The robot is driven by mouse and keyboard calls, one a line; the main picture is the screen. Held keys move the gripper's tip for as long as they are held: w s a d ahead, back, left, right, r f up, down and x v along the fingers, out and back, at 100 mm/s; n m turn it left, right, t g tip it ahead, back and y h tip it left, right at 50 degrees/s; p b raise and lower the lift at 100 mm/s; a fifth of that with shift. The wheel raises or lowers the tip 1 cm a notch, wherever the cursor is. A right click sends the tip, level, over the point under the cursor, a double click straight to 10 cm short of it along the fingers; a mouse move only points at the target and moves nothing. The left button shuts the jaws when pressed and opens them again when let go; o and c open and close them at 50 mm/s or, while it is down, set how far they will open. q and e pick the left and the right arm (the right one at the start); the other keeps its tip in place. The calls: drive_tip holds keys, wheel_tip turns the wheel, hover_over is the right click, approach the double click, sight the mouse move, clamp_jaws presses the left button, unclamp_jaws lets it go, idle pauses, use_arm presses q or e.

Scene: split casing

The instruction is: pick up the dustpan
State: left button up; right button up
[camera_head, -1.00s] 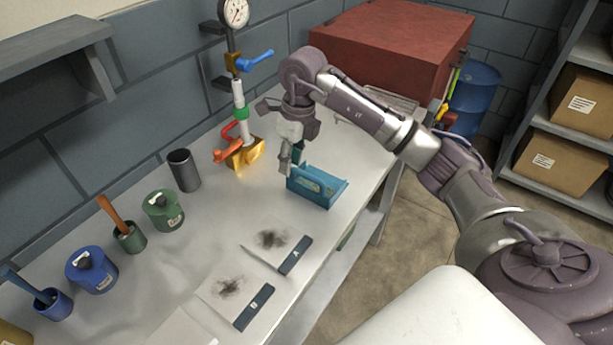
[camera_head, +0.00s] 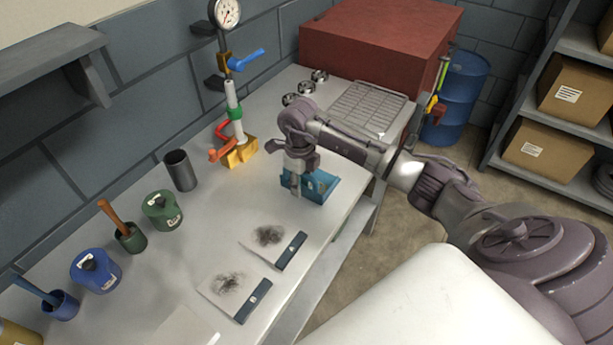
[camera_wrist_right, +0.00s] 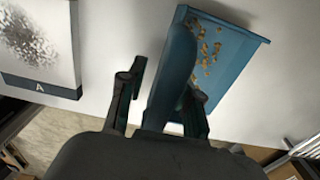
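The dustpan (camera_head: 322,187) is blue and stands on the bench near its front edge. In the right wrist view the dustpan (camera_wrist_right: 232,55) has yellowish crumbs in its pan, and its thick handle points back toward my gripper. My right gripper (camera_head: 295,188) is low over the handle side of the dustpan. In the wrist view the right gripper (camera_wrist_right: 162,98) is open, with the handle between its two fingers. The right finger is close to the handle; a gap shows on the left. Whether either finger touches is unclear. My left gripper is not in view.
Sample cards with dark smudges (camera_head: 268,236) (camera_head: 229,283) lie left of the dustpan. A pipe stand with a gauge (camera_head: 237,152), a dark cup (camera_head: 181,170) and blue and green pots (camera_head: 162,212) stand along the wall. A wire rack (camera_head: 368,108) lies behind, before a red box (camera_head: 380,45).

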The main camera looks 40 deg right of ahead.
drive_tip(key=shift+f, duration=0.85)
clamp_jaws()
drive_tip(key=shift+r, duration=0.1)
